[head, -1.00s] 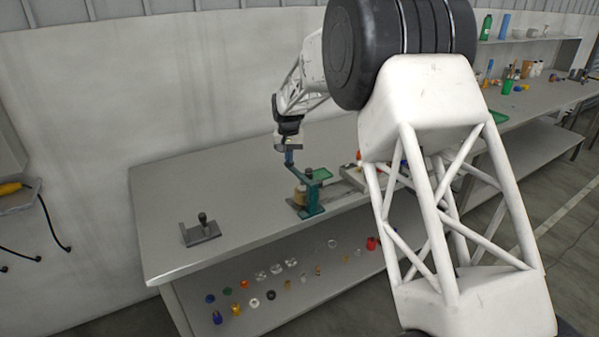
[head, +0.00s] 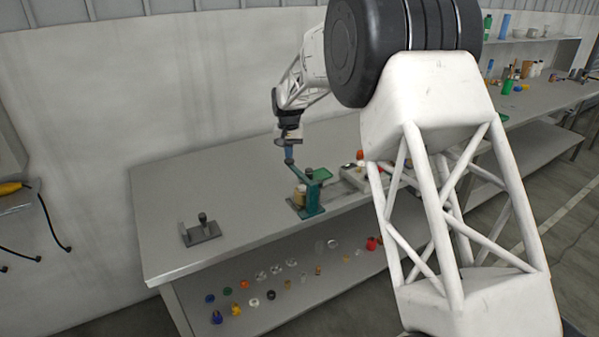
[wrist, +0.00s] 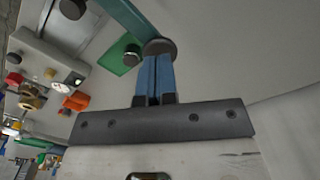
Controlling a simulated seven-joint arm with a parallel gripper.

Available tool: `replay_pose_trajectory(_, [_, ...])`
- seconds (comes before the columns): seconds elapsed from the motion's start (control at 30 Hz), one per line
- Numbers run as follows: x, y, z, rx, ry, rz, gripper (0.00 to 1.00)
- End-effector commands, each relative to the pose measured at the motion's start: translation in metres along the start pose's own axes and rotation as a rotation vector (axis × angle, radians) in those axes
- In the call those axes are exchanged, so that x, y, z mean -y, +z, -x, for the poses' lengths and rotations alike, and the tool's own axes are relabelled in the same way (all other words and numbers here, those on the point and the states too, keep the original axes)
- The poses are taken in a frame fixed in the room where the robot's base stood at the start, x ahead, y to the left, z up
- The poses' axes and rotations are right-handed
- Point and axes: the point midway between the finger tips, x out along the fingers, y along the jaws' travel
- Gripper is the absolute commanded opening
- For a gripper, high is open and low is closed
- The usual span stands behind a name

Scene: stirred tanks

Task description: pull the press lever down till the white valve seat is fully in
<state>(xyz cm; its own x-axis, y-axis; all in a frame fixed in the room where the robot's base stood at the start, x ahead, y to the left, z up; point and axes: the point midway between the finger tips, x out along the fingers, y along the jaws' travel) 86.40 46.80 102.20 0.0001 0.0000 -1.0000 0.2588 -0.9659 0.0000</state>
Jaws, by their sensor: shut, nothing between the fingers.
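The teal press (head: 315,192) stands near the bench's front edge. Its lever (head: 297,173) slants up to the left and ends in a dark round knob (head: 289,161), also visible in the wrist view (wrist: 160,46). My gripper (head: 289,157) has blue fingers, seen together in the wrist view (wrist: 157,60), shut and empty. The tips are just above or touching the knob; I cannot tell which. A tan cylinder (head: 300,195) sits in the press under the arm. I cannot make out the white valve seat.
A grey fixture with a dark peg (head: 202,229) stands left on the bench. A green tray (head: 322,174) is behind the press, and a grey block with coloured parts (head: 355,177) is to its right. Small parts lie on the lower shelf.

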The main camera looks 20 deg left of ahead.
Motion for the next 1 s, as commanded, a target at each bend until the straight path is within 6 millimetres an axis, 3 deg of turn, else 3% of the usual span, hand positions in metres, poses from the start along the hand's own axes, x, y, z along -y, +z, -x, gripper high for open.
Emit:
replay_pose_trajectory(0.27, [0.000, 0.000, 0.005, 0.000, 0.000, 0.000, 0.00])
replay_pose_trajectory(1.0, [0.000, 0.000, 0.052, -0.001, 0.000, 0.000, 0.00])
